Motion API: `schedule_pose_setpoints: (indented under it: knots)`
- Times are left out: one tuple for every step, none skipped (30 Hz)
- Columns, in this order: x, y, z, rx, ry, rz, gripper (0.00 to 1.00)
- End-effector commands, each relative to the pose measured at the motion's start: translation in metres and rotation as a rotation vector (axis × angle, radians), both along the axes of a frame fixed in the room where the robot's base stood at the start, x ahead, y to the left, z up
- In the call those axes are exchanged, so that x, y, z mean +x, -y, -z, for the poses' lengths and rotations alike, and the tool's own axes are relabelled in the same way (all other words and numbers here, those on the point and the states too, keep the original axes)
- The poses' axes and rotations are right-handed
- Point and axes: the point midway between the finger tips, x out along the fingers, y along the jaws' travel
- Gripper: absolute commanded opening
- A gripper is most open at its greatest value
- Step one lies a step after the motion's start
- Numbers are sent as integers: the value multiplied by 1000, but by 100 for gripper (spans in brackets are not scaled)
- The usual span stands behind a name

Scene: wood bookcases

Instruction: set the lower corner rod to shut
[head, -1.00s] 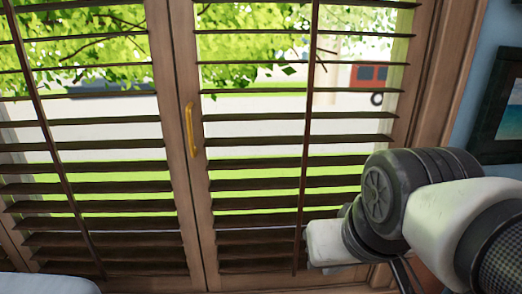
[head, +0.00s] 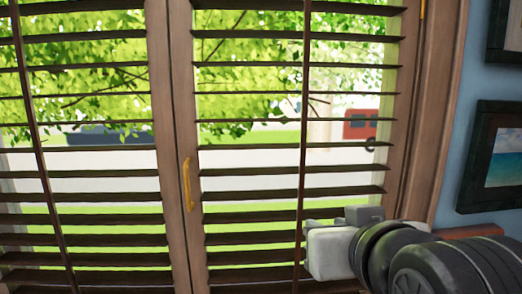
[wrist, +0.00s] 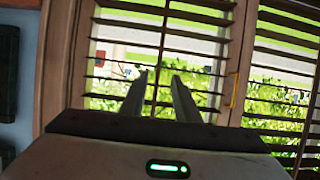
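A dark upright tilt rod (head: 302,140) runs down the slats of the right shutter panel. A second tilt rod (head: 40,160) runs down the left panel. I cannot tell from the label alone which is the lower corner rod. The slats are tilted open, with the outdoors visible between them. My gripper (head: 308,238) is just right of the right rod, low in the head view. In the wrist view my gripper (wrist: 159,75) has two fingers apart, with nothing held. The rod (wrist: 162,45) shows between and beyond the fingertips; its exact distance is unclear.
A yellow handle (head: 187,185) is on the frame post between the panels. A wooden window frame (head: 435,110) borders the right side. Dark-framed pictures (head: 472,165) hang on the blue wall at the right. The space in front of the left panel looks clear.

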Motion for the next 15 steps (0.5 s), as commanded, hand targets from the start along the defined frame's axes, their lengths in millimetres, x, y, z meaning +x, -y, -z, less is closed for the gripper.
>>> schedule_pose_setpoints:
  knots:
    - [0, 0, -32, 0, 120, 0, 29]
    - [-1, 0, -48, 0, 181, 0, 29]
    - [-2, 0, -66, 0, 252, -1, 29]
    - [-4, 0, -77, 0, 296, -1, 29]
    - [-5, 0, -86, 0, 332, -1, 29]
    - [-7, 0, -94, 0, 366, -1, 29]
    - [-7, 0, -99, 0, 383, -1, 29]
    - [-7, 0, -102, 0, 394, -1, 29]
    - [-5, 0, -103, 0, 400, -1, 29]
    - [-2, 0, -104, 0, 400, -1, 29]
    - [1, 0, -104, 0, 400, -1, 29]
    - [6, 0, -103, 0, 397, -1, 29]
    - [10, 0, -103, 0, 396, -1, 29]
    - [14, 0, -103, 0, 395, -1, 29]
    - [21, 0, -103, 0, 394, -1, 29]
